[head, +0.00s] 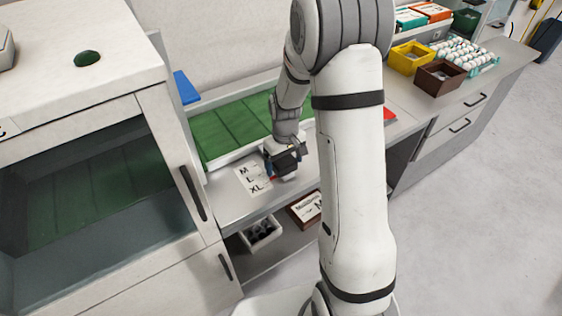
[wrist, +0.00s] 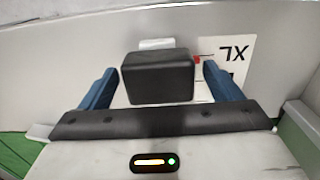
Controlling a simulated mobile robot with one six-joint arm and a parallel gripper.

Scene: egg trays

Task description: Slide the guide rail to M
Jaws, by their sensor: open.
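The size card (head: 253,180) lies on the grey counter with M, L and XL from back to front. In the wrist view the card (wrist: 232,46) is upside down, with XL readable and the letters below it partly hidden. A black block (wrist: 158,77), apparently the guide rail's handle, sits between my gripper's blue fingers (wrist: 160,87). Gaps show on both sides of it, so the fingers are open around it. A small red mark (wrist: 197,59) beside the card is nearest XL. In the head view my gripper (head: 285,160) is low at the card's right and hides the handle.
A green belt (head: 235,125) runs behind the counter. A white cabinet (head: 90,85) with a glass front stands left. A brown box (head: 440,76), a yellow box (head: 410,57) and a tray of eggs (head: 465,53) stand at the back right. A shelf with boxes is below the counter.

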